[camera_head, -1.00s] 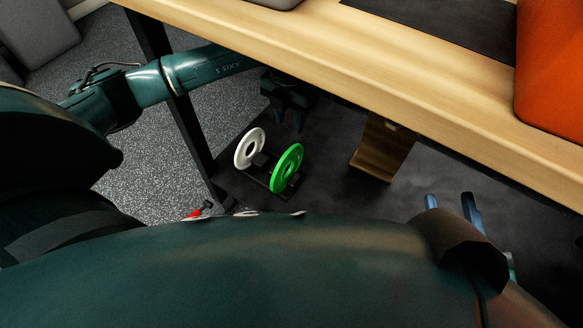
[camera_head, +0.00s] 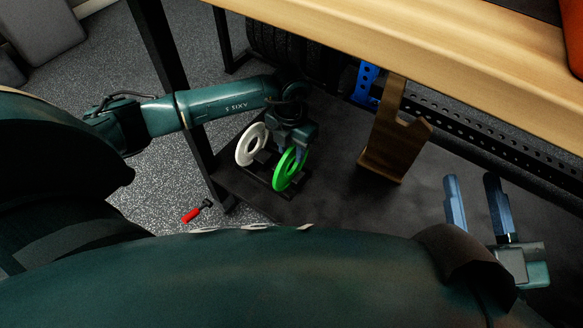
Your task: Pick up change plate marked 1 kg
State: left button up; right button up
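Two change plates stand upright side by side on a small dark rack (camera_head: 262,181) on the dark lower surface under the bench: a white plate (camera_head: 243,151) on the left and a green plate (camera_head: 281,178) on the right. No 1 kg marking is readable on either. My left gripper (camera_head: 297,152) is pointed down at the top of the green plate, overlapping its upper right edge. Its fingers are dark and partly hidden, so contact and opening are unclear. My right gripper (camera_head: 481,203) is at the lower right, its two fingers apart and empty.
The wooden bench top (camera_head: 430,55) overhangs behind the plates. A dark bench leg (camera_head: 180,95) rises to their left, beside my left arm. A wooden stand (camera_head: 395,140) is to the right. A red-handled tool (camera_head: 192,214) lies at the lower left.

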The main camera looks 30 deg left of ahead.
pick_arm(q)
grip_shut()
dwell(0.3)
dwell(1.1)
jog(key=shift+w+r, duration=0.1)
jog(key=shift+r, duration=0.1)
